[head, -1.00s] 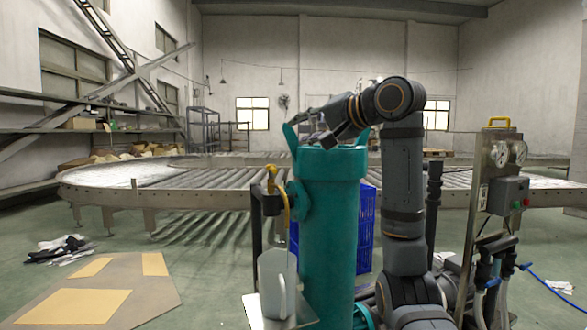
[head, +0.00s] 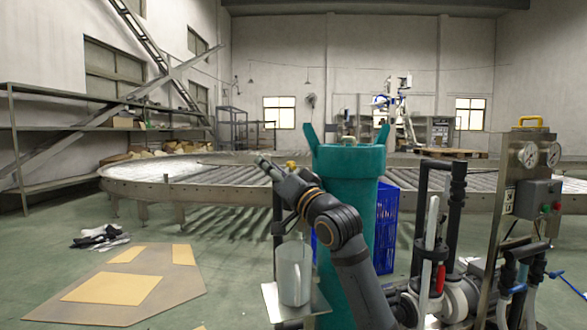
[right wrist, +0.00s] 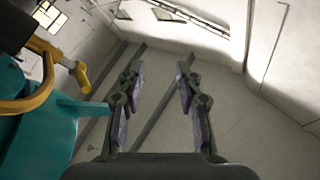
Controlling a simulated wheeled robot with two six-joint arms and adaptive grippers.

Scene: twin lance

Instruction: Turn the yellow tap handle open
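The yellow tap handle (head: 291,164) is mostly hidden behind my right arm in the head view. In the right wrist view a yellow lever-like part (right wrist: 80,76) and a curved yellow part (right wrist: 42,97) show at the left, beside the teal body. I cannot tell for sure which is the handle. The teal cylinder (head: 350,200) stands upright behind my right arm. My right gripper (head: 262,162) is in front of it, pointing up and left; the right wrist view shows its fingers (right wrist: 158,85) apart, with nothing between them. My left gripper is not in view.
A translucent jug (head: 294,272) stands on a metal shelf (head: 312,305) below the tap. A blue crate (head: 386,230) is behind the cylinder, with a gauge panel (head: 525,185) at the right. A roller conveyor (head: 150,190) runs behind.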

